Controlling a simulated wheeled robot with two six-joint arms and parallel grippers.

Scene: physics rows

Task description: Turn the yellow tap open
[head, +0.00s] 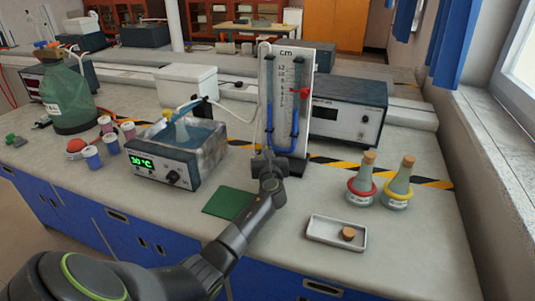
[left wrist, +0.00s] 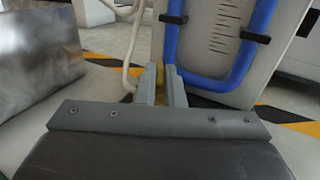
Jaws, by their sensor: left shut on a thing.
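The yellow tap (left wrist: 160,74) shows as a small strip of yellow between my left fingers in the left wrist view. My left gripper (head: 267,157) reaches to the foot of the manometer board (head: 307,80) and is shut on the tap; its fingers also show in the left wrist view (left wrist: 161,90). In the head view the gripper hides the tap. A pale tube (left wrist: 132,50) runs down close to the tap. The blue U-tube (left wrist: 262,25) is on the board just behind the fingers. My right gripper is in neither view.
A water bath (head: 165,170) with a green display stands left of the gripper. A green mat (head: 229,203) lies in front. Two stoppered flasks (head: 362,183) (head: 400,185) and a white tray (head: 322,231) with a cork are to the right. A grey instrument box (head: 345,110) stands behind.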

